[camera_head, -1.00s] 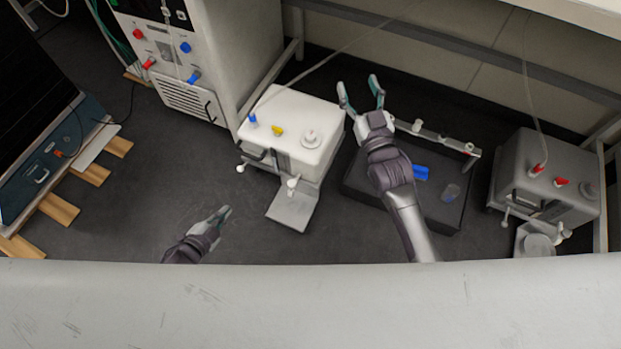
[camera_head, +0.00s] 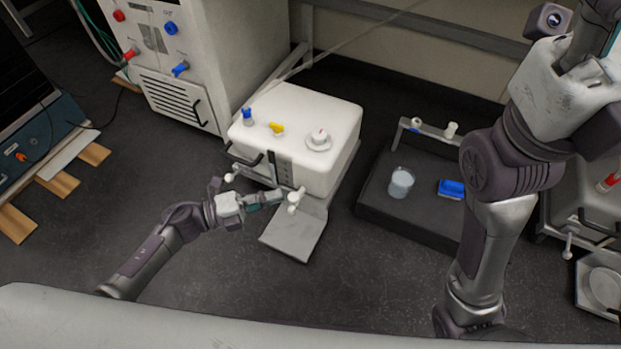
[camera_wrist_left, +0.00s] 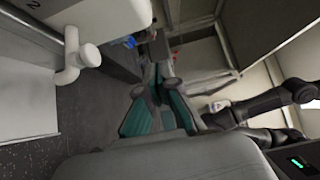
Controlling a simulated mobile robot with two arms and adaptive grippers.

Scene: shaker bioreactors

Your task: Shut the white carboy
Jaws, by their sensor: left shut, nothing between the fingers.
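The white carboy (camera_head: 300,125) stands in the middle of the head view, with a blue cap, a yellow cap and a round white lid on top. A white spigot (camera_head: 295,199) sticks out low at its front, above a grey plate. A second white valve (camera_head: 232,174) is at its front left corner. My left gripper (camera_head: 282,197) is shut and empty, its fingertips close beside the front spigot; I cannot tell if they touch. In the left wrist view, a white valve (camera_wrist_left: 77,62) is left of the gripper (camera_wrist_left: 158,72). My right gripper's fingers are out of view.
A dark tray (camera_head: 400,215) with a beaker (camera_head: 401,182) and a blue object (camera_head: 451,188) lies right of the carboy. A grey carboy (camera_head: 585,200) stands at the far right, partly behind my right arm. A cabinet (camera_head: 180,60) is behind left.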

